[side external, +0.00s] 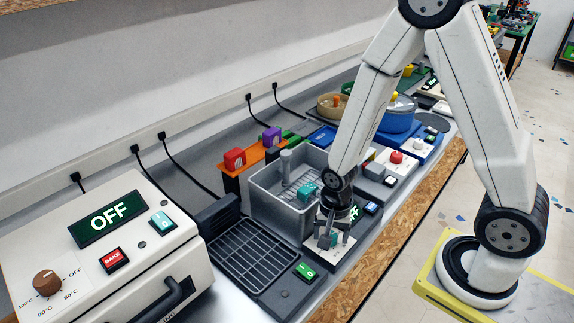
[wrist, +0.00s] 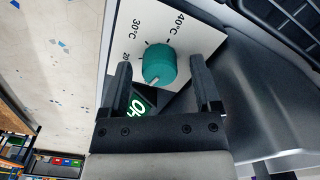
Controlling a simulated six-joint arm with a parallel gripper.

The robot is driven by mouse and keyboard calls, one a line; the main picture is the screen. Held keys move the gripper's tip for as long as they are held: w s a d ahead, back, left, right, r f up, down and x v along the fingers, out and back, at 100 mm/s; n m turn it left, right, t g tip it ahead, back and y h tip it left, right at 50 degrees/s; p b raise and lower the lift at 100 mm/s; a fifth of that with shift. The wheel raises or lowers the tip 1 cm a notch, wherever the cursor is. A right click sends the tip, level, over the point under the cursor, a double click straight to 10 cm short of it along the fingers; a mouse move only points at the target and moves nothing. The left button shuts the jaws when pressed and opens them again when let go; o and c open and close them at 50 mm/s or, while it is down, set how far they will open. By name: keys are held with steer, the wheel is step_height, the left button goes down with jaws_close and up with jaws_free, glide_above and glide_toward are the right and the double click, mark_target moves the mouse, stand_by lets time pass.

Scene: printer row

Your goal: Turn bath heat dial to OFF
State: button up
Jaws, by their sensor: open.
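The teal bath heat dial (wrist: 160,62) stands on a white plate (wrist: 125,25) with 20, 30°C and 40°C marks in the wrist view. A small pale mark on the dial faces the lower left of that view, away from the 30 and 40 marks. No OFF mark of the dial plate can be read. A green display (wrist: 139,106) with white letters is partly covered by the left finger. My gripper (wrist: 163,82) is open, one finger on each side of the dial, with visible gaps. In the side external view my gripper (side external: 328,235) points down over the white plate.
A grey basin (side external: 262,208) with a teal item (side external: 305,189) is behind my gripper. A black rack (side external: 250,258) lies at its left, then a white printer-like box (side external: 130,240) with a brown dial. The bench edge (side external: 395,245) runs along the right.

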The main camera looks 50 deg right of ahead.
stand_by(0.3)
jaws_close()
steer(key=shift+n, duration=1.5)
jaws_free()
steer(key=shift+r, duration=0.1)
